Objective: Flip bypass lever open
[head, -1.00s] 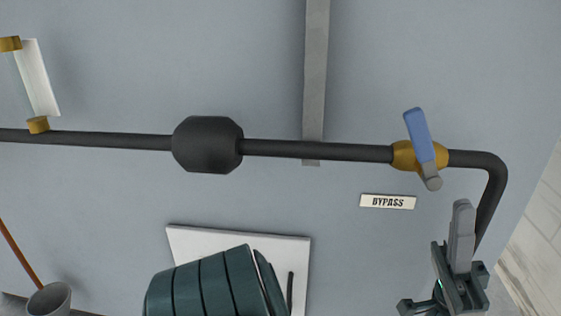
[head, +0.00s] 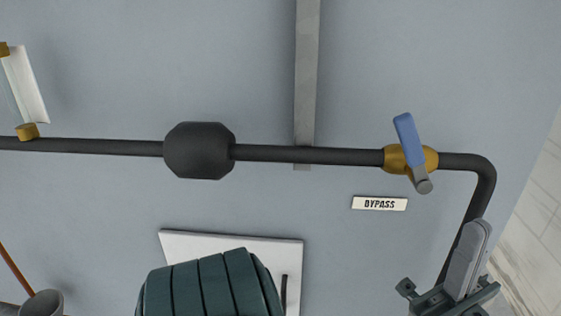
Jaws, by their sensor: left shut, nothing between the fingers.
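The bypass lever (head: 406,134) has a blue handle and sits on a brass valve body (head: 394,159) on the dark horizontal pipe. The handle stands across the pipe, pointing up and slightly left, with its grey hub end (head: 423,186) below the pipe. A white label reading BYPASS (head: 379,203) is below and left of the valve. My left gripper (head: 481,226) is at the lower right, its grey fingers together, pointing up. It is below and right of the lever, apart from it, in front of the pipe's descending part. My right gripper does not show.
The dark pipe (head: 310,155) bends down at the right and carries a black bulky fitting (head: 199,150). A grey vertical strip (head: 306,70) is on the wall. A white panel (head: 180,243) is at the bottom centre. The wall around the lever is clear.

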